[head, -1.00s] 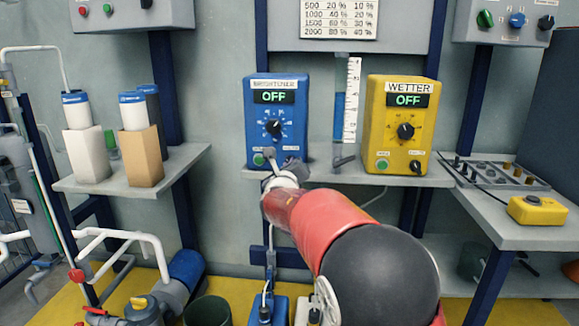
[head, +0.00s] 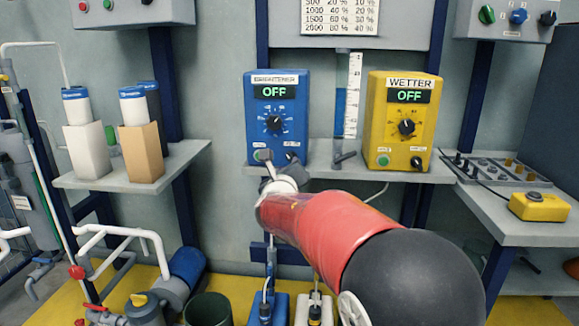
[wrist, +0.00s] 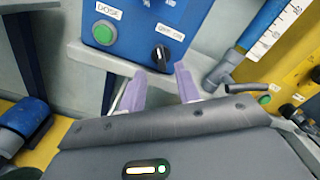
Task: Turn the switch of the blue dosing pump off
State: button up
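The blue dosing pump (head: 258,125), labelled BRIGHTENER, stands on the wall shelf. Its display (head: 274,92) reads OFF in green. Its black switch (head: 293,158) is at the lower right of its front; in the wrist view the switch (wrist: 160,56) sits right of the green DOSE button (wrist: 104,33), its pointer roughly upright and slightly tilted. My gripper (wrist: 161,86) has its two lilac fingers apart, with nothing between them, just below the switch and apart from it.
The yellow WETTER pump (head: 378,117) stands to the right, its display also OFF. A graduated tube (head: 352,95) and a grey valve are between the pumps. The shelf edge (head: 400,176) runs below.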

jog(key=shift+s, duration=1.7)
jog(key=s+d+m+g+h, duration=0.1)
jog(key=s+d+m+h, duration=0.1)
jog(key=d+m, duration=0.4)
jog(key=s+d+m+g+h, duration=0.2)
jog(key=s+d+m+h, duration=0.1)
jog(key=d+m, duration=0.3)
jog(key=s+d+f+m+g+h, duration=0.1)
jog(key=s+d+f+m+g, duration=0.15)
jog(key=s+d+m, duration=0.35)
jog(key=s+d+f+m+g, duration=0.1)
jog(key=s+d+m+g, duration=0.2)
jog(key=s+d+m, duration=0.35)
jog(key=s+a+f+m+g+y, duration=0.1)
jog(key=s+f+m+g+y, duration=0.1)
jog(key=s+f+m, duration=0.3)
jog(key=s+a+f+m+g+y, duration=0.2)
jog(key=s+f+m+y, duration=0.2)
jog(key=s+m, duration=0.9)
jog(key=shift+s+f+y, duration=0.3)
jog(key=shift+s+f, duration=0.2)
jog(key=shift+s, duration=0.6)
